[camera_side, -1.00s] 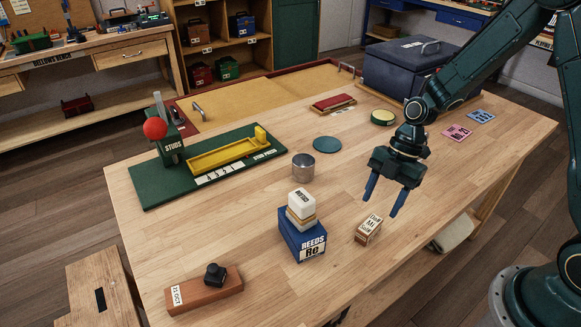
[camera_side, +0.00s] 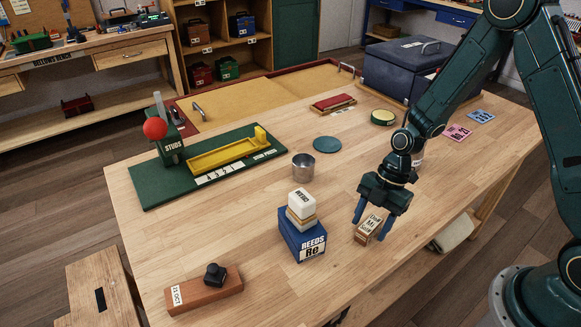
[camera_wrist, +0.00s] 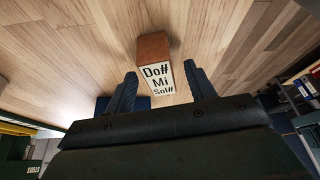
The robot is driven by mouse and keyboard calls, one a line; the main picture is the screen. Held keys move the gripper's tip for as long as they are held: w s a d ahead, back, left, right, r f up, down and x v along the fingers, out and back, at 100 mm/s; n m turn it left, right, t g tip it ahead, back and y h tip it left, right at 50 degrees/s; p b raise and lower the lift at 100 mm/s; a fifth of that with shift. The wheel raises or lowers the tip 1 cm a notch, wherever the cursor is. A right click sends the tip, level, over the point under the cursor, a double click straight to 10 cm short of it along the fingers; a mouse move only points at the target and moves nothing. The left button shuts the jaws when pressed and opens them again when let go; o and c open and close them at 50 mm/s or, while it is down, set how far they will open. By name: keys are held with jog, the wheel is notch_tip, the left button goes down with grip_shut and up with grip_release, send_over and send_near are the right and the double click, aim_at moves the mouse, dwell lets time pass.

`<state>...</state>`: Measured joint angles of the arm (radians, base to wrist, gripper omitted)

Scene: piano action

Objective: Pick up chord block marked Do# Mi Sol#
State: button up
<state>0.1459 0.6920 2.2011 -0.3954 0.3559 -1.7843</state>
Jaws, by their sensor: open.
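The chord block marked Do# Mi Sol# (camera_side: 370,223) is a small wooden block with a white label, lying on the table. My gripper (camera_side: 370,230) is low over it, with one blue finger on each side of it in the side view. In the wrist view the block (camera_wrist: 155,66) shows its label and a brown side, beyond and between the two fingertips of my gripper (camera_wrist: 162,82). The fingers are apart and visible gaps separate them from the block in that view.
A blue REEDS box (camera_side: 300,240) with a white-topped block (camera_side: 301,203) on it stands close to the left. A metal cup (camera_side: 303,167) and a blue-green disc (camera_side: 327,144) lie behind. A brown brick with a black knob (camera_side: 204,292) is front left. The table in front is clear.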

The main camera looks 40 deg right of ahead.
aim_at(371, 224)
jog(key=shift+a+f, duration=0.2)
jog(key=shift+f, duration=0.3)
jog(key=c, duration=1.1)
jog(key=shift+o, duration=0.2)
jog(key=shift+r, duration=0.15)
notch_tip(371, 224, up, 20)
dwell(0.6)
